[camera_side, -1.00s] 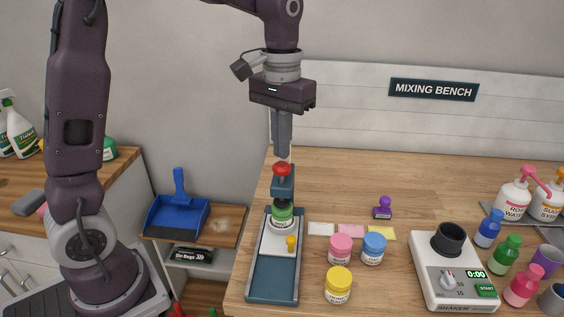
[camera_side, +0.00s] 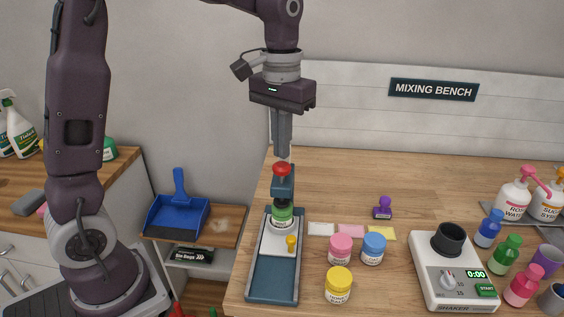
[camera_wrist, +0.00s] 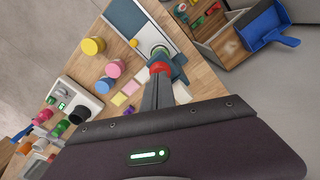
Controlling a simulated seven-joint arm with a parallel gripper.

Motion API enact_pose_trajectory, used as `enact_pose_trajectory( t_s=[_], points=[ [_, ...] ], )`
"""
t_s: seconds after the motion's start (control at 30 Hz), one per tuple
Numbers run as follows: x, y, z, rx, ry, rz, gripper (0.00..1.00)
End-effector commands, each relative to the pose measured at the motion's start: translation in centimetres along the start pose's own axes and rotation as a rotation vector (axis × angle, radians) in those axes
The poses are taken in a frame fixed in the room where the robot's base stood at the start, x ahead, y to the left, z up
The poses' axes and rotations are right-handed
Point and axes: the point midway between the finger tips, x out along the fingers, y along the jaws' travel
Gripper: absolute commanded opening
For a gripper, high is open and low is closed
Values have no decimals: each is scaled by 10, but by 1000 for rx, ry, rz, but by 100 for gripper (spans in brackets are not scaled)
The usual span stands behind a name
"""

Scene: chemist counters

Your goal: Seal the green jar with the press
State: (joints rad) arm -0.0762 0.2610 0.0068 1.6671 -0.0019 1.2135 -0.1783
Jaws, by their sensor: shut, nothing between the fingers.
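The green jar (camera_side: 282,215) stands upright on the white sliding plate of the press, beneath the press head; its top is partly hidden by the head. The press (camera_side: 261,279) is a dark teal base with an upright head, a red knob (camera_side: 282,169) on top and a small yellow peg (camera_side: 291,243) on the plate. My gripper (camera_side: 284,156) points straight down with its fingers together, empty, just above the red knob. In the wrist view the fingertips (camera_wrist: 160,75) appear at the red knob (camera_wrist: 160,68); I cannot tell whether they touch it. The green jar (camera_wrist: 160,50) shows partly behind it.
Pink (camera_side: 340,249), blue (camera_side: 373,247) and yellow (camera_side: 338,285) jars stand right of the press. Three flat pads and a purple stamp (camera_side: 383,208) lie behind them. A shaker (camera_side: 448,281) and several bottles stand farther right. The bench's back middle is clear.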

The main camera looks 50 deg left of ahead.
Motion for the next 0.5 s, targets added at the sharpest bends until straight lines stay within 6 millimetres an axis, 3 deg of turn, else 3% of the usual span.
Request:
enact_pose_trajectory(
  t_s=[0.5],
  points=[
    [9,0,0,0,-1,0,0]
  ],
)
